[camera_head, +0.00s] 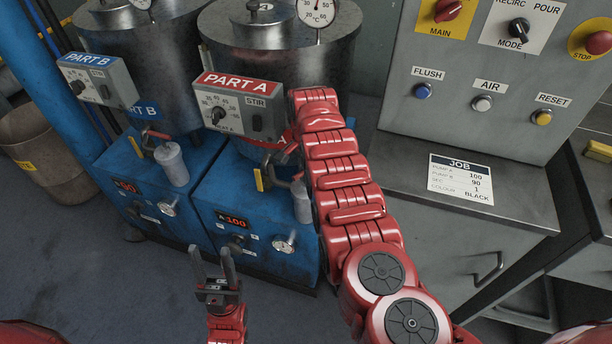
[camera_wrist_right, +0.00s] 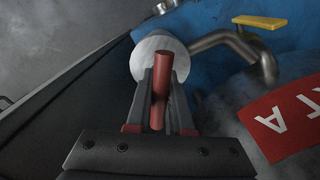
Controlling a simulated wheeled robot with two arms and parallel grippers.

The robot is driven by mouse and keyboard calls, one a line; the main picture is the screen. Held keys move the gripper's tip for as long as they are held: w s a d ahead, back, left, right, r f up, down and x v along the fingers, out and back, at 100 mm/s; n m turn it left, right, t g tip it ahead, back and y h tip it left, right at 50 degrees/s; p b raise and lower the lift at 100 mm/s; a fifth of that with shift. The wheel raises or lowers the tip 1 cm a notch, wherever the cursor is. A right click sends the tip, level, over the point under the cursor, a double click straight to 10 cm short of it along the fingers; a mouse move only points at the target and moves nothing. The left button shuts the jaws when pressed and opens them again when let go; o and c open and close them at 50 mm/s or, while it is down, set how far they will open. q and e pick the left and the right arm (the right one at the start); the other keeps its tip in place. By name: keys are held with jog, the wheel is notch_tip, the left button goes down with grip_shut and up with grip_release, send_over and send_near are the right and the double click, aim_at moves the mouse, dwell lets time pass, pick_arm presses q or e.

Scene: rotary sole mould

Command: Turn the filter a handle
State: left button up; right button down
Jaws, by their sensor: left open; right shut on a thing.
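The filter A handle (camera_wrist_right: 161,100) is a red bar standing between my right gripper's fingers in the right wrist view. My right gripper (camera_wrist_right: 164,80) is shut on it. Behind the fingers is the pale round filter A body (camera_wrist_right: 146,50), with a bent metal pipe on its right. In the head view, the grey filter A cylinder (camera_head: 302,205) hangs at the front of the blue part A unit, left of my right arm. My right arm hides the right gripper and most of the handle there. My left gripper (camera_head: 211,254) is open and empty, low in front of the blue units.
The part B filter (camera_head: 172,165), with its own red handle (camera_head: 157,134), is to the left. A yellow lever (camera_head: 258,180) sits beside filter A's pipe. A grey control panel (camera_head: 470,115) and cabinet (camera_head: 440,230) stand right. Floor at lower left is clear.

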jog(key=c, duration=0.8)
grip_release()
jog(key=shift+c, duration=0.2)
notch_tip(320, 180, up, 17)
jog(key=shift+r, duration=0.2)
